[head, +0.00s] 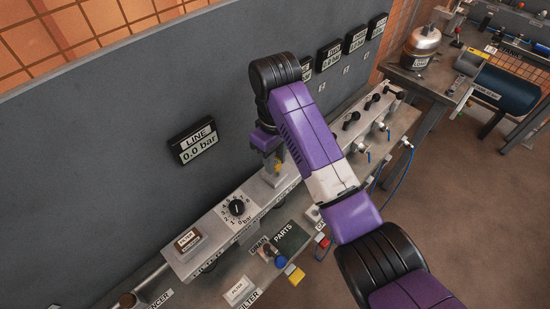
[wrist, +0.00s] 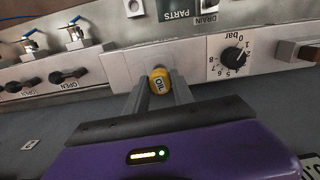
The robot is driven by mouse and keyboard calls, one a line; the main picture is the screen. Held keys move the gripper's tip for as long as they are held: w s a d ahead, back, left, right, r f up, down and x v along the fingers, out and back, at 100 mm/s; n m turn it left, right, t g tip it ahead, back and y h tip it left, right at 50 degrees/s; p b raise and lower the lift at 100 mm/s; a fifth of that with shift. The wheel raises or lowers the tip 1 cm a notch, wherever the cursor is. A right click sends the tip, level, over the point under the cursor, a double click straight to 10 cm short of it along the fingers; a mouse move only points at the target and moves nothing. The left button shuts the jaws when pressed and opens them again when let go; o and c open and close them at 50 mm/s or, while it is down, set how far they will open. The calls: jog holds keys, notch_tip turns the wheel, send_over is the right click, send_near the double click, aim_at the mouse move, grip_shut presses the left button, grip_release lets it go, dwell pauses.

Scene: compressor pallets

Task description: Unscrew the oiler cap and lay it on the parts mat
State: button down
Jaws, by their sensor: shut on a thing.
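The oiler cap (wrist: 160,79) is yellow, round and marked OIL; it sits between my fingertips in the wrist view. My gripper (wrist: 159,91) is shut on it, one finger on each side. In the head view my gripper (head: 275,166) is over the grey panel block, right of the dial, and its arm hides part of that block. I cannot tell whether the cap is still seated on the oiler. The parts mat (head: 291,238), dark green and marked PARTS, lies on the bench in front of the block; its edge shows in the wrist view (wrist: 178,6).
Black knobs and blue-handled valves (head: 365,155) are to the right. Small coloured parts (head: 290,270) and a white filter tray (head: 239,291) lie near the bench's front edge. A LINE display (head: 197,142) reads 0.0 bar.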

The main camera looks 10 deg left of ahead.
jog(key=shift+r, duration=0.1)
jog(key=shift+r+p, duration=0.7)
jog(key=shift+p, duration=0.25)
jog(key=shift+f, duration=0.1)
